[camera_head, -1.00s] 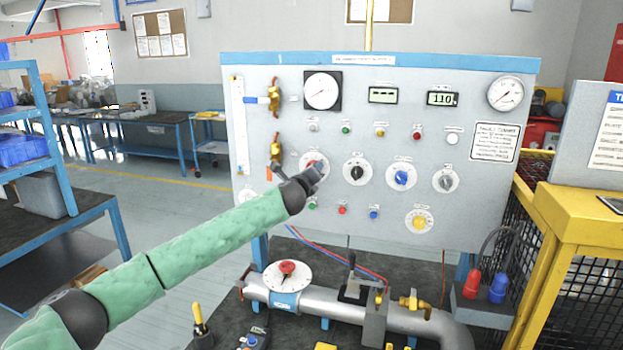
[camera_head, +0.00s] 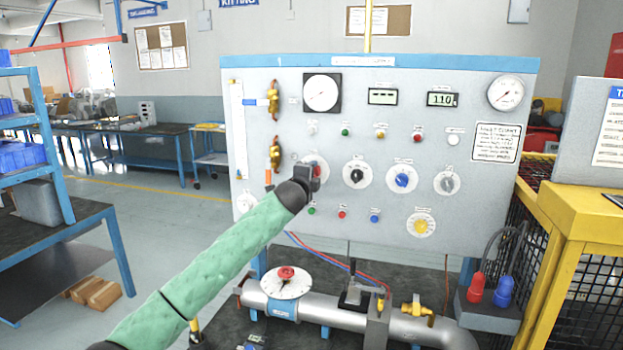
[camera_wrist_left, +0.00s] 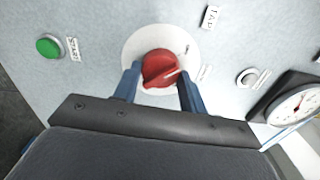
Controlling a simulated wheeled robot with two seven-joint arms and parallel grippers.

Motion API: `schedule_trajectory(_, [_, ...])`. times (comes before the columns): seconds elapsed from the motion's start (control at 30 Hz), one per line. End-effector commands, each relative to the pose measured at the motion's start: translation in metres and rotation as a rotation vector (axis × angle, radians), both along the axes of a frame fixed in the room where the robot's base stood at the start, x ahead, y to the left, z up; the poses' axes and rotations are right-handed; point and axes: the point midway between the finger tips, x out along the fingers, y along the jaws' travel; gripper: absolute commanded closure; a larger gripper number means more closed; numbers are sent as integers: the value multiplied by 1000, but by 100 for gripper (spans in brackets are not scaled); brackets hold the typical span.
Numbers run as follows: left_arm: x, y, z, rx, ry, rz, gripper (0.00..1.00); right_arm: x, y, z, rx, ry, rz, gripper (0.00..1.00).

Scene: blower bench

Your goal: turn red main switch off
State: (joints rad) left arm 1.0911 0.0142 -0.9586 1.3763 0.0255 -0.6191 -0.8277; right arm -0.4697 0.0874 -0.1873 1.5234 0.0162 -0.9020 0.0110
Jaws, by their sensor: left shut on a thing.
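The red main switch (camera_wrist_left: 160,69) is a red rotary knob with a pale pointer line on a round white dial (camera_wrist_left: 187,43). In the left wrist view it sits between the two blue fingers of my left gripper (camera_wrist_left: 158,82), which is shut on it. In the head view my left gripper (camera_head: 312,178) is at the panel over the leftmost dial (camera_head: 318,160) of the knob row and hides most of the red knob. My right gripper is not in view.
The grey panel (camera_head: 460,225) also carries a black knob (camera_head: 356,175), a blue knob (camera_head: 402,180) and a yellow knob (camera_head: 422,225). A green button (camera_wrist_left: 48,47) is near the knob. A pipe with a red-handled valve (camera_head: 286,273) lies below.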

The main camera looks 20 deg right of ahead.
Motion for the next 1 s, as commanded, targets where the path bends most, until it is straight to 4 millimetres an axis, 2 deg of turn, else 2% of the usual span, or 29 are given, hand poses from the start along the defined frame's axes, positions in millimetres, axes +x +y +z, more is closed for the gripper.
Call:
schedule_trajectory(0.7, [1, 2, 0, -58, 40, 3, 81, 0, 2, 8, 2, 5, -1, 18])
schedule_trajectory(0.73, [1, 2, 0, -58, 40, 3, 52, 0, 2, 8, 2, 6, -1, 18])
schedule_trajectory(0.8, [1, 2, 0, -58, 40, 3, 39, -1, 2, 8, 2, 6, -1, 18])
schedule_trajectory(1.0, [1, 1, 0, -57, 40, 1, 37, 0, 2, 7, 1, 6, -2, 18])
